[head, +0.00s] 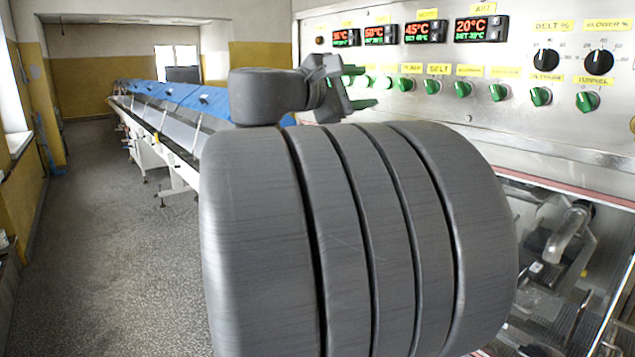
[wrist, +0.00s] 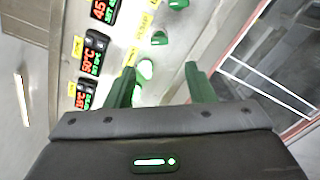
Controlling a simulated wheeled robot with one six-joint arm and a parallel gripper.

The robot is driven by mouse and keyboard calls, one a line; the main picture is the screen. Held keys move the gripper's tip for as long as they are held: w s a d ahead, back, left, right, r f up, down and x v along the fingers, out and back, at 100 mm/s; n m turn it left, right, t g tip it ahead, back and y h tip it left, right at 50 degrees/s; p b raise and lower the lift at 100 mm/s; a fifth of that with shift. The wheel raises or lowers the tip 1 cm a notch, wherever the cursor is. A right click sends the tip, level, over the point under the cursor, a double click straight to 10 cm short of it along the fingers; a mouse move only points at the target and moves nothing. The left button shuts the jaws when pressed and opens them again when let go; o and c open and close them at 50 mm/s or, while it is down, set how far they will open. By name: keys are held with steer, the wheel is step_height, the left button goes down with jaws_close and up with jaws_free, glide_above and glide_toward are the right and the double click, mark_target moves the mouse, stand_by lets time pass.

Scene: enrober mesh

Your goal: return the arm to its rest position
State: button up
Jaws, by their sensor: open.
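My gripper (head: 360,88) shows in the head view above my dark grey arm, in front of the lower left part of the control panel (head: 480,100). Its two green fingers stand apart, with nothing seen held between them. The wrist view also shows the gripper (wrist: 162,82), with its fingers spread. Behind them are the panel face, green knobs (wrist: 160,38) and a pale lit one (wrist: 145,68). My arm is folded large across the middle of the head view and hides the panel's lower left part. I cannot tell how far the fingertips are from the panel.
The panel carries red and green temperature displays (head: 425,32) and two black dials (head: 598,62). Below it, a clear-windowed machine housing (head: 555,250) shows metal pipework. A long conveyor with blue covers (head: 180,98) runs back on the left. The speckled floor (head: 110,250) at left is clear.

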mark_target(400, 86)
steer(key=p+x, duration=0.3)
steer(key=x, duration=0.8)
steer(key=shift+w+f+m+b, duration=0.1)
steer(key=shift+m+b, duration=0.2)
steer(key=shift+m, duration=0.4)
steer(key=shift+s+a+m, duration=0.1)
steer(key=shift+s+m, duration=0.1)
steer(key=shift+m, duration=0.6)
steer(key=m, duration=0.3)
steer(key=shift+m+b, duration=0.3)
steer(key=shift+b, duration=0.1)
steer(key=m, duration=0.5)
steer(key=shift+r+m+p, duration=0.2)
steer(key=shift+m+p, duration=0.1)
steer(key=shift+p, duration=0.1)
steer(key=shift+b+v, duration=0.4)
steer(key=shift+v, duration=0.55)
